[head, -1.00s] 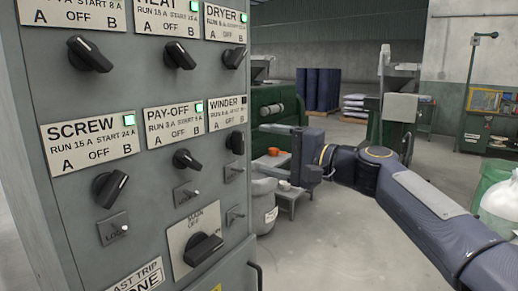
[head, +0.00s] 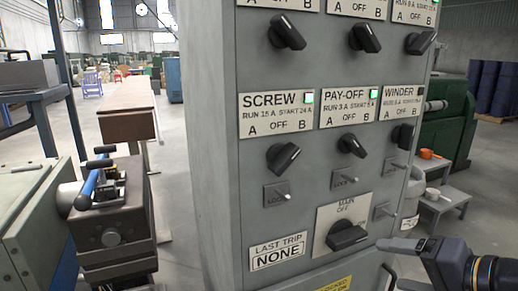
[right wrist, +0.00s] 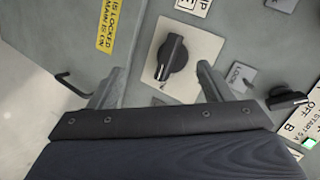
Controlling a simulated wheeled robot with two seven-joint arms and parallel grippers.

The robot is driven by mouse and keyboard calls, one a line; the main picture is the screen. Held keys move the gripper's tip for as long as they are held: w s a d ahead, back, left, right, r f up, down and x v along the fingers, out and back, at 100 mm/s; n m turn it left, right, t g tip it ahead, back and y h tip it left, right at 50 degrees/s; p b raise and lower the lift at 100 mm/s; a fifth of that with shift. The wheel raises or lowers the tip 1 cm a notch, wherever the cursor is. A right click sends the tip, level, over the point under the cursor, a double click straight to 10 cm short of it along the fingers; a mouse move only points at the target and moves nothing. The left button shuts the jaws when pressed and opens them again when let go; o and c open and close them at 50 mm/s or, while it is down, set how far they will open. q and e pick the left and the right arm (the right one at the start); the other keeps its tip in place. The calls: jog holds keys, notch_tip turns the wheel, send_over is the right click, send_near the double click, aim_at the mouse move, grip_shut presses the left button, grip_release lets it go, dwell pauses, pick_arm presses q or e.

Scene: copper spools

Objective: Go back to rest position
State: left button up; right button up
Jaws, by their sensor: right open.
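A grey control cabinet (head: 215,150) with black rotary switches fills the middle of the head view. Its large MAIN switch (head: 347,236) sits low on the front and also shows in the right wrist view (right wrist: 171,57). The SCREW switch (head: 283,158) and PAY-OFF switch (head: 351,146) have lit green lamps above. My right gripper (head: 398,264) is at the lower right of the head view, beside the cabinet's lower right part. It is open and empty; in the right wrist view its fingers (right wrist: 160,82) are spread below the MAIN switch. Contact with the panel cannot be told. My left gripper is not in view.
A machine with a blue-handled clamp (head: 95,185) stands left of the cabinet. A small grey step (head: 440,204) with an orange item (head: 428,154) and a white bucket (head: 411,200) are at the right. A black handle (right wrist: 75,85) sticks out from the cabinet. Floor shows between.

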jog(key=s+a+f+n+g+h, duration=0.35)
jog(key=s+f+n+g, duration=0.2)
jog(key=s+f, duration=0.95)
notch_tip(320, 180, up, 19)
jog(key=w+p, duration=0.2)
jog(key=p, duration=1.9)
jog(key=shift+w+a+t, duration=0.15)
jog(key=shift+w+t, duration=0.05)
jog(key=shift+t, duration=0.15)
jog(key=shift+r+n+y, duration=0.1)
jog(key=shift+n+y, duration=0.15)
